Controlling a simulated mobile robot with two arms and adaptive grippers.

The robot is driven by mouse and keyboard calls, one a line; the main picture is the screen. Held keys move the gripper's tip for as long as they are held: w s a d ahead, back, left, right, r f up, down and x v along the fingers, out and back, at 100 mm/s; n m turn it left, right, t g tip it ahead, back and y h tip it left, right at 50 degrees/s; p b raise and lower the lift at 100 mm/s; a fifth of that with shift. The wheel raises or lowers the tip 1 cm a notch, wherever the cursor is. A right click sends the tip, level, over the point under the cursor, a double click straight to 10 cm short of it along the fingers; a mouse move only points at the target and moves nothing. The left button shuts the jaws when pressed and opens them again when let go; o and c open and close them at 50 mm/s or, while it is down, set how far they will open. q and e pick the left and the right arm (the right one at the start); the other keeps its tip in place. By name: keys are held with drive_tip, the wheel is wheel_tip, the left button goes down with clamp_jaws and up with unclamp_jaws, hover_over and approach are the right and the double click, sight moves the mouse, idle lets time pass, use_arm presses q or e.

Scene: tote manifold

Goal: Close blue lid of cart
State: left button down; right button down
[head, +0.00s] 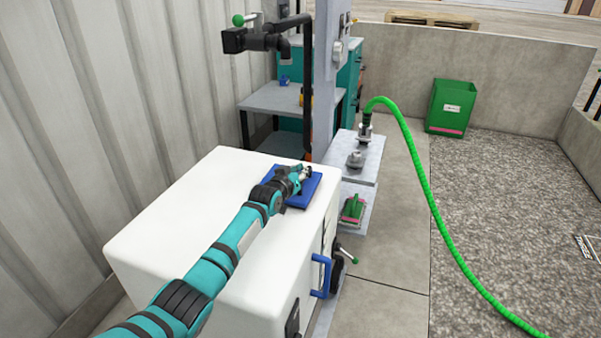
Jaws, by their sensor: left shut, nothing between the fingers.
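A white cart (175,205) with a smooth top stands in front of me. Its blue lid (301,196) lies at the far right part of the top and looks flat, or nearly so; I cannot tell whether it is fully down. My left arm reaches in from the lower left, and my left gripper (304,171) is at the lid, over its far part. The fingers are shut and empty. I cannot tell whether they touch the lid. My right gripper is not in view.
A blue handle (321,276) sticks out from the cart's right side. Behind stand a grey post (327,90), a black pipe with a green knob and a grey-topped table (275,98). A green hose (425,185) runs across the floor at right, near a green bin (452,105).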

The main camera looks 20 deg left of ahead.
use_arm(q)
drive_tip(key=shift+s, duration=0.6)
drive_tip(key=v, duration=1)
drive_tip(key=shift+s+r, duration=0.3)
drive_tip(key=shift+s, duration=0.1)
